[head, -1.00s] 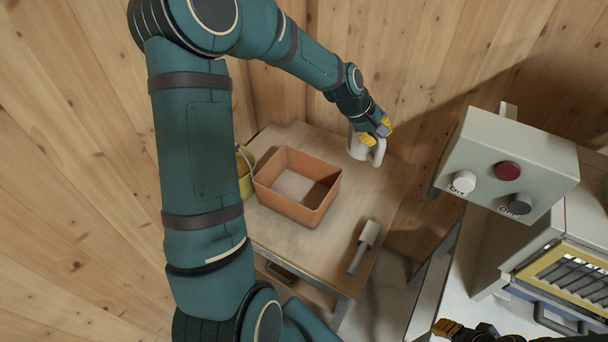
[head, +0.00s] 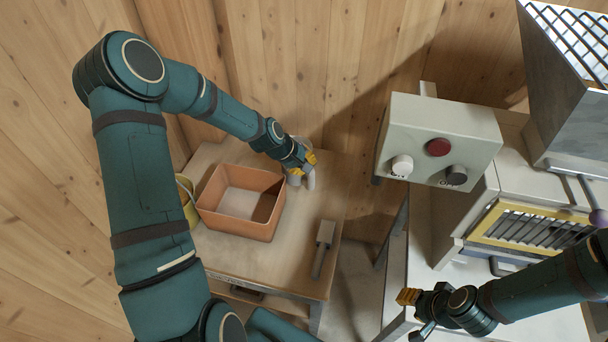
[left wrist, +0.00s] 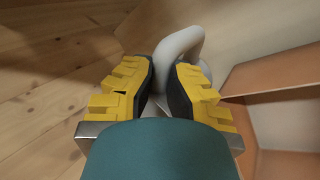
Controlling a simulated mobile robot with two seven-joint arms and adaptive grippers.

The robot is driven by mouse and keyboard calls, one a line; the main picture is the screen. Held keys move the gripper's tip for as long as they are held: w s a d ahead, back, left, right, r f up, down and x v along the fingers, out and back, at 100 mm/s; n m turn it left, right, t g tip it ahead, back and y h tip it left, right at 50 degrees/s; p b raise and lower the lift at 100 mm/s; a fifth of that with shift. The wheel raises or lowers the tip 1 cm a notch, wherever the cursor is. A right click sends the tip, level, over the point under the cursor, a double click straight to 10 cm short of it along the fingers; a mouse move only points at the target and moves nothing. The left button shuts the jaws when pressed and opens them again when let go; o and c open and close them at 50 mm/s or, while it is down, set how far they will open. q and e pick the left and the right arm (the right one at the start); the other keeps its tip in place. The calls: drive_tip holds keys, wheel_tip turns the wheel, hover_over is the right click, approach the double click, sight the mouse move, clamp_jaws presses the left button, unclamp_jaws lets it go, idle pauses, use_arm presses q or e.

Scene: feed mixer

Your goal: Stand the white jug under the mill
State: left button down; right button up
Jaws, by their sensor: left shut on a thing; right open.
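The white jug (head: 309,181) stands at the back right of the wooden table, partly hidden by my left gripper. My left gripper (head: 303,167) is shut on the jug's handle. In the left wrist view the white curved handle (left wrist: 181,45) passes between the yellow-padded fingers of the left gripper (left wrist: 178,90). My right gripper (head: 412,310) is open and empty at the lower right, in front of the mill. The mill (head: 500,185) is a pale housing with a yellow-framed grille, below a metal hopper (head: 570,100) at the right.
An orange bin (head: 235,228) stands on the table (head: 265,262), with a yellow bucket (head: 187,205) to its left. A control box (head: 438,140) with a red button stands between table and mill. A gap separates table and mill.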

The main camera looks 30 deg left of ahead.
use_arm(q)
drive_tip(key=shift+f, duration=2.3)
drive_tip(key=shift+f, duration=0.15)
drive_tip(key=c, duration=1.1)
unclamp_jaws()
drive_tip(key=shift+c, duration=0.2)
